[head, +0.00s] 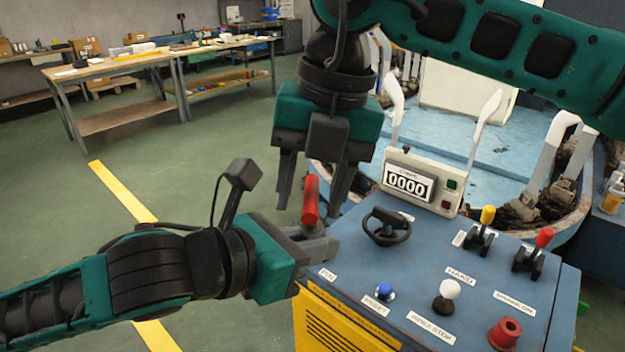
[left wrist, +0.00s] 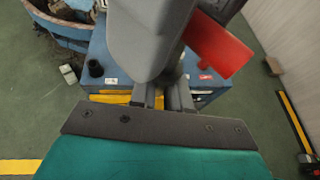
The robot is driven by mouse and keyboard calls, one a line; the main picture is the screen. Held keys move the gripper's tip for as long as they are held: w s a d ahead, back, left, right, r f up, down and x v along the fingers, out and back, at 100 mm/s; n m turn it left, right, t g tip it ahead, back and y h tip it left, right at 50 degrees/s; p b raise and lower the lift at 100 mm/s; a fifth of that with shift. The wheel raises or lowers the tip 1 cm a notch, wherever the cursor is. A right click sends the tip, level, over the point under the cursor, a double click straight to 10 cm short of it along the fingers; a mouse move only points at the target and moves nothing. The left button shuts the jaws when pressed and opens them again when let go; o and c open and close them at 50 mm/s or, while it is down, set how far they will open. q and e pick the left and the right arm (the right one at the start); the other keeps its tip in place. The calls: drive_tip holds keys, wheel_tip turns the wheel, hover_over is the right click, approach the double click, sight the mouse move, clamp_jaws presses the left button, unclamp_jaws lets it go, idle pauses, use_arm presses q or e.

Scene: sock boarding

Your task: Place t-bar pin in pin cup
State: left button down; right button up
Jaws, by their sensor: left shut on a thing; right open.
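The t-bar pin shows as a red bar (head: 311,200), standing upright above my left gripper (head: 322,246) in the head view. My left gripper is shut on the pin, beside the console's left edge. In the left wrist view the pin's red part (left wrist: 218,46) is large, and the rest is hidden. My right gripper (head: 316,192) points down and is open, its fingers on either side of the red bar in the picture. I cannot tell whether they touch it. A red, cup-like piece with a dark hole (head: 505,333) stands at the console's front right; I cannot tell whether it is the pin cup.
The blue console (head: 410,270) carries a black handwheel (head: 387,227), a counter box (head: 420,182), a white knob (head: 449,291), a blue button (head: 385,290), a yellow lever (head: 486,216) and a red lever (head: 543,238). A PIN label (head: 327,274) lies near my left gripper. Open floor lies left.

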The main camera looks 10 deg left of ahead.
clamp_jaws()
use_arm(q)
drive_tip(key=c, duration=1)
unclamp_jaws()
use_arm(e)
drive_tip(key=shift+r, duration=0.1)
